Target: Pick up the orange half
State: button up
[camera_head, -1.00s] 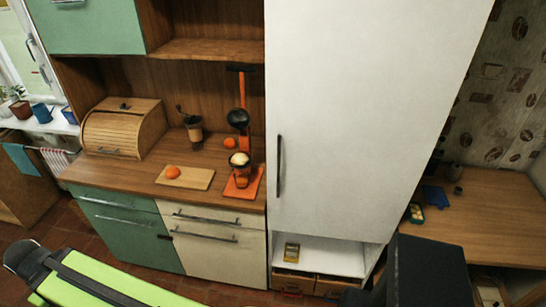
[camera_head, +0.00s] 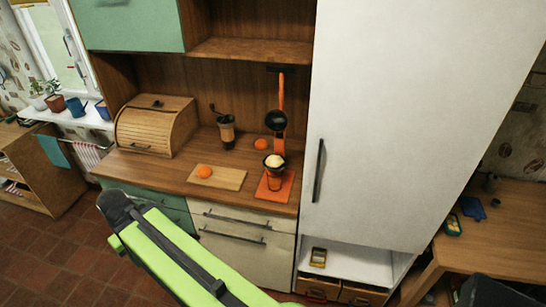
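A small orange piece of fruit (camera_head: 204,171) lies on a wooden cutting board (camera_head: 228,180) on the counter. A second orange fruit (camera_head: 261,144) sits farther back, near the juicer. At this size I cannot tell clearly which of them is a cut half. An orange juicer (camera_head: 276,160) stands to the right of the board, with a pale round piece in its dark cup. My green arm crosses the bottom of the view, in front of the lower cabinets. Its dark end shows no fingers, and I cannot see my gripper.
A wooden bread box (camera_head: 155,126) and a coffee grinder (camera_head: 227,131) stand on the counter behind the board. A tall white cabinet (camera_head: 400,120) bounds the counter on the right. An open shelf (camera_head: 250,52) hangs above. Tiled floor (camera_head: 60,260) is free at the lower left.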

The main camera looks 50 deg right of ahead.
aim_at(273, 162)
jog(key=i, duration=0.85)
jog(key=u, duration=0.05)
